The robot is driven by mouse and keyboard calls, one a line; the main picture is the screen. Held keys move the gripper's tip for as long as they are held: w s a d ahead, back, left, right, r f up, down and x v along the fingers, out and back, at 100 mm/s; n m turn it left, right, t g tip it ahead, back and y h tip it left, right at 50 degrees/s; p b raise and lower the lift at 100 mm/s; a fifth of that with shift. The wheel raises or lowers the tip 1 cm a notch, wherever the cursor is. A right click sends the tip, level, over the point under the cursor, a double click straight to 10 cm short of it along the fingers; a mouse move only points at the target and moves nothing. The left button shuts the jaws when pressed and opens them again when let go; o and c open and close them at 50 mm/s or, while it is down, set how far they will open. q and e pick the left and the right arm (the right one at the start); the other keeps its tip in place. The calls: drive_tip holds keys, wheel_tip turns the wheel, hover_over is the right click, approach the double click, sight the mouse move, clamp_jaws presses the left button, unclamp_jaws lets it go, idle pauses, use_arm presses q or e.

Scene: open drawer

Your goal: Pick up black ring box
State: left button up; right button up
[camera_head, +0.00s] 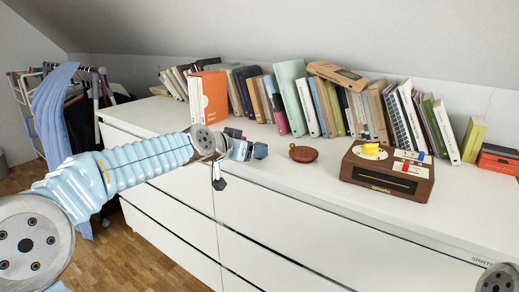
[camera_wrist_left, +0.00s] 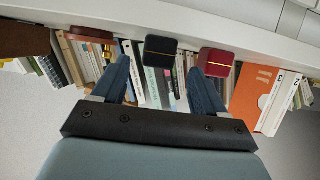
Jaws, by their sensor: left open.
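The black ring box (camera_wrist_left: 160,51) shows in the left wrist view, which looks upside down. It sits on the white dresser top, just beyond and between the fingertips of my left gripper (camera_wrist_left: 158,72). The gripper's blue fingers are spread and nothing is between them. My right gripper is out of view.
A dark red box (camera_wrist_left: 216,62) stands close beside the black one. A round brown-red object (camera_head: 303,154) and a brown radio-like box (camera_head: 387,172) are on the white dresser (camera_head: 300,192). A row of books (camera_head: 292,95) lines the back.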

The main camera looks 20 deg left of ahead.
use_arm(q)
drive_tip(key=p+x, duration=0.1)
drive_tip(key=x, duration=0.4)
drive_tip(key=shift+d, duration=0.1)
drive_tip(key=c, duration=1)
